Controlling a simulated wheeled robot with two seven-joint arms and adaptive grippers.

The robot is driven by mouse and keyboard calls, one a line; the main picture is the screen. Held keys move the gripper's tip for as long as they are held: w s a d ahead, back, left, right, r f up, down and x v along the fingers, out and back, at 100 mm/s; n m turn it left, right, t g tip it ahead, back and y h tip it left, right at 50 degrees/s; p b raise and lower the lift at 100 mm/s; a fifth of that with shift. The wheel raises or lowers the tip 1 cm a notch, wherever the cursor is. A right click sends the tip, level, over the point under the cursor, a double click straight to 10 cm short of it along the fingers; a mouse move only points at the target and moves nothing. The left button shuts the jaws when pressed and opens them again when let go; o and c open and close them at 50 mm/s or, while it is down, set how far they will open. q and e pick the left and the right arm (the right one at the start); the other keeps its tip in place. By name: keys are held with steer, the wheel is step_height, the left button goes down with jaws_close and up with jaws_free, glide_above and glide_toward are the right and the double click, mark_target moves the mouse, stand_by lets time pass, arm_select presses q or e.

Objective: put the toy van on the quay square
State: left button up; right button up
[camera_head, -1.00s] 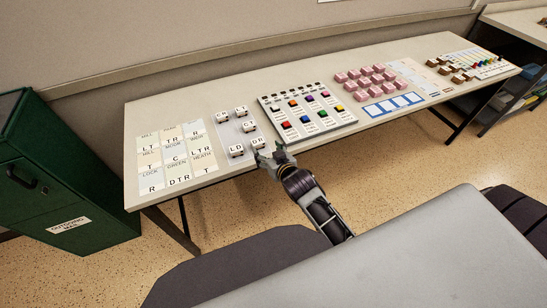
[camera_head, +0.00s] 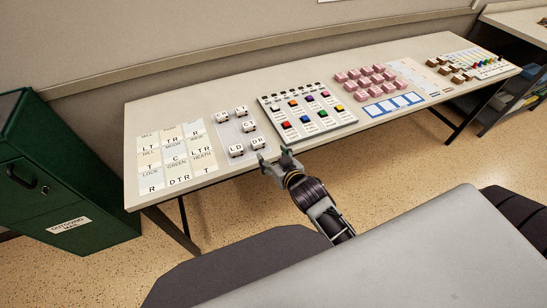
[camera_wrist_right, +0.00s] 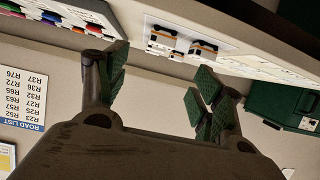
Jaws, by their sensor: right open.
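Several small white toy vans with black letters stand on a pale grey sheet on the table; the nearest are a van marked LD (camera_head: 236,150) and one marked DR (camera_head: 258,143). Which one is the task's van I cannot tell. My right gripper (camera_head: 276,160) is open and empty at the table's front edge, just right of the DR van. My left gripper is out of view.
A board with coloured blocks (camera_head: 308,112) lies right of the vans, then pink blocks (camera_head: 365,81) and a blue-framed card (camera_head: 393,105). A green cabinet (camera_head: 60,180) stands at the table's left end. A road list (camera_wrist_right: 22,100) shows in the wrist view.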

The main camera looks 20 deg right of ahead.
stand_by(0.4)
steer(key=s+d+f+g, duration=0.15)
steer(key=s+f, duration=0.25)
steer(key=f, duration=0.8)
steer(key=s+f+n+g, duration=0.1)
steer(key=s+f+g, duration=0.2)
steer(key=f, duration=0.9)
steer(key=s+d+f+g, duration=0.15)
steer(key=s+f, duration=0.25)
steer(key=f, duration=0.8)
steer(key=s+d+f+g, duration=0.3)
steer(key=s+f, duration=0.8)
steer(key=s, duration=0.4)
steer(key=s+d+f+g+h, duration=0.1)
steer(key=s+d+f+g, duration=0.2)
steer(key=s+f, duration=0.7)
steer(key=s+d, duration=0.1)
steer(key=s, duration=0.4)
steer(key=shift+f+n, duration=0.4)
steer(key=shift+o, duration=0.5)
